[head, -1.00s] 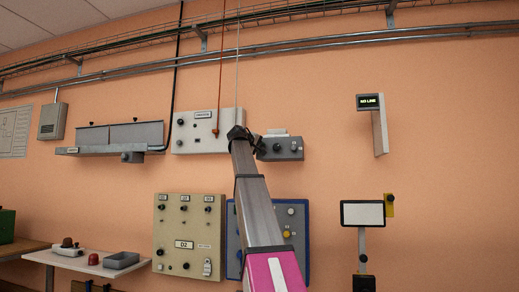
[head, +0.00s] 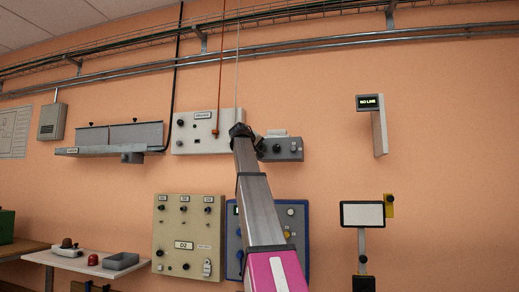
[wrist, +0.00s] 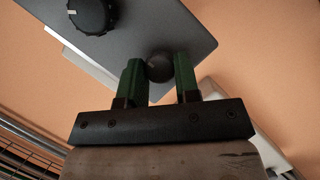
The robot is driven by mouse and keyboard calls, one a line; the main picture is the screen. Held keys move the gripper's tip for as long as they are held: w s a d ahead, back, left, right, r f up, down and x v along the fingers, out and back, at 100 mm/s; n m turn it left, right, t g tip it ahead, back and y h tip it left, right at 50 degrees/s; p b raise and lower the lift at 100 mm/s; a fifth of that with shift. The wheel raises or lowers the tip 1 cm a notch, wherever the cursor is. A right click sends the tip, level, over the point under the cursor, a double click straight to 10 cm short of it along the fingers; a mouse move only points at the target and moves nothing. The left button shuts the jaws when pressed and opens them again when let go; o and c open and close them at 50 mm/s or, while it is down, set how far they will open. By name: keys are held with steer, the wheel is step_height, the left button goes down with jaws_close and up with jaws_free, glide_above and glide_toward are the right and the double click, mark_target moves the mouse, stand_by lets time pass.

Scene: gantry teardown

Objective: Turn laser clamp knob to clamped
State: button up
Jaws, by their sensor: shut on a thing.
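A grey box (head: 285,150) with dark knobs is mounted on the orange wall, just right of my arm's end in the head view. In the wrist view, my gripper (wrist: 159,70) has its two green fingers on either side of a small dark round knob (wrist: 159,66) on this box, shut on it. A larger black knob (wrist: 92,14) with a white pointer mark sits further along the same face. No label is readable, so I cannot tell which knob is the laser clamp's or its setting. My arm hides the left end of the box in the head view.
A white panel (head: 196,144) with a red cord is left of the grey box. A beige panel (head: 188,238) and a blue-framed panel (head: 292,225) hang below.

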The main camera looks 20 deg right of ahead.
steer(key=o, duration=0.9)
steer(key=shift+f, duration=0.1)
steer(key=v, duration=1)
steer(key=shift+s+a, duration=0.25)
steer(key=shift+a, duration=0.05)
